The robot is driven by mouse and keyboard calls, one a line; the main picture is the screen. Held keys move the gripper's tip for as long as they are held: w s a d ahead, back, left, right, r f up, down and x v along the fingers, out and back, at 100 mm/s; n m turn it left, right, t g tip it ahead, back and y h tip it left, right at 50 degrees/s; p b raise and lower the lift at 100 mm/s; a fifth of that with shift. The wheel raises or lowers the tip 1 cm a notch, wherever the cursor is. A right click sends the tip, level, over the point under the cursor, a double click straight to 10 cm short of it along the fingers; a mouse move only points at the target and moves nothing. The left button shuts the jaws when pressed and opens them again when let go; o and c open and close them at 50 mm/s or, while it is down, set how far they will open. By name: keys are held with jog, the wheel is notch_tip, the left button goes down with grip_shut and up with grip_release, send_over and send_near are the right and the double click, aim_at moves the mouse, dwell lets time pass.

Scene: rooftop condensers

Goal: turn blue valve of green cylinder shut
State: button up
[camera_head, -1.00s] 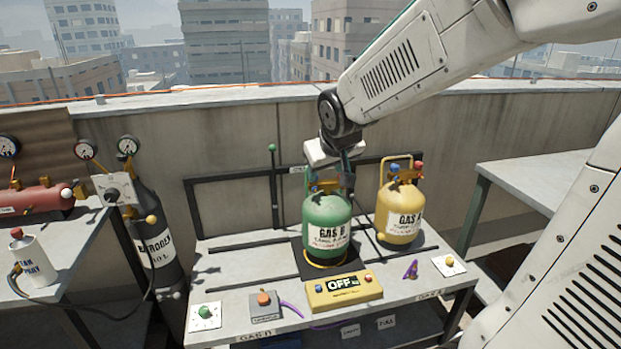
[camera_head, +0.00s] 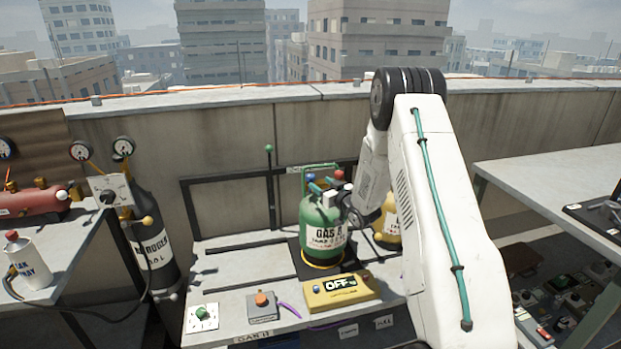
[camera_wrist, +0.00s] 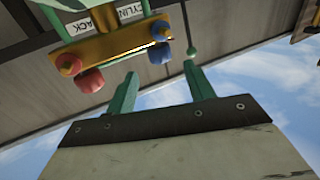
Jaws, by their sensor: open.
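The green cylinder (camera_head: 318,232), labelled GAS B, stands upright on a dark square on the bench. Its blue valve (camera_head: 311,178) shows at the top left of it, beside a red valve (camera_head: 339,174). In the wrist view the blue valve (camera_wrist: 159,53) and red valve (camera_wrist: 90,80) sit on a brass-coloured bar. My gripper (camera_wrist: 160,70) is open and empty, its two green fingers pointing toward the bar. The blue valve appears beyond the fingertips, apart from them. In the head view my gripper is at the cylinder's upper right, and my arm hides part of the scene.
A yellow cylinder (camera_head: 388,222) stands just right, mostly hidden by my arm. A yellow box reading OFF (camera_head: 342,290) lies in front of the green cylinder. A grey box with an orange button (camera_head: 262,305) is at the front. A dark rack frame (camera_head: 225,180) stands behind.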

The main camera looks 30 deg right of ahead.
aim_at(313, 179)
jog(key=w, duration=0.7)
jog(key=shift+w+a+f, duration=0.1)
jog(key=shift+w+a, duration=0.15)
jog(key=shift+w, duration=0.1)
jog(key=c, duration=1)
